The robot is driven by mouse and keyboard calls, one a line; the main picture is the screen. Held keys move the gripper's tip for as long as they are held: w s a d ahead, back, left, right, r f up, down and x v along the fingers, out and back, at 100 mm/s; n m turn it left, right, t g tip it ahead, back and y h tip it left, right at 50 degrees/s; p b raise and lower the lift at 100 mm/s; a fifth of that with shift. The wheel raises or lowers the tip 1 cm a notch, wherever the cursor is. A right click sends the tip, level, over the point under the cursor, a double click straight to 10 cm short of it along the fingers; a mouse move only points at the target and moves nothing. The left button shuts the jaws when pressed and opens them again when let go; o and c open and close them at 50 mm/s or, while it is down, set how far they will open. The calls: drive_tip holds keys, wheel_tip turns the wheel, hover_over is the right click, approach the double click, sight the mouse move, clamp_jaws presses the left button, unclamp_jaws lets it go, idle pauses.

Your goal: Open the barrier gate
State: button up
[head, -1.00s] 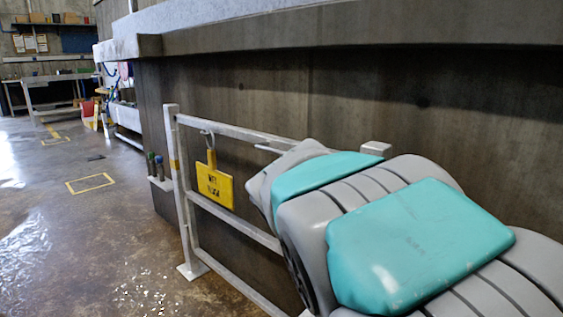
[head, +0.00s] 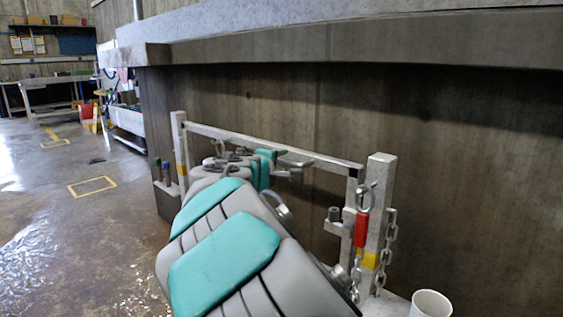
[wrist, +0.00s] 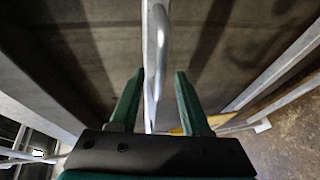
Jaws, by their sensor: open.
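The barrier gate's pale top rail (head: 235,138) runs in front of the concrete wall, from a left post (head: 178,150) to a thicker right post (head: 381,210). A red-sleeved clip (head: 361,228) and a chain (head: 390,235) hang at the right post. How they fasten is unclear. In the wrist view my gripper (wrist: 160,72) is open. A rounded metal bar (wrist: 162,45) and the pale rail (wrist: 148,50) beside it run between its fingers, apart from them as far as I can see. My arm covers the gate's lower part.
A white cup (head: 430,304) stands at the bottom right, near the right post. A thick concrete ledge (head: 350,30) overhangs the gate. The wet floor (head: 90,220) to the left is open, with a yellow outlined square (head: 92,187).

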drive_tip(key=shift+x, duration=1.15)
clamp_jaws()
idle(0.6)
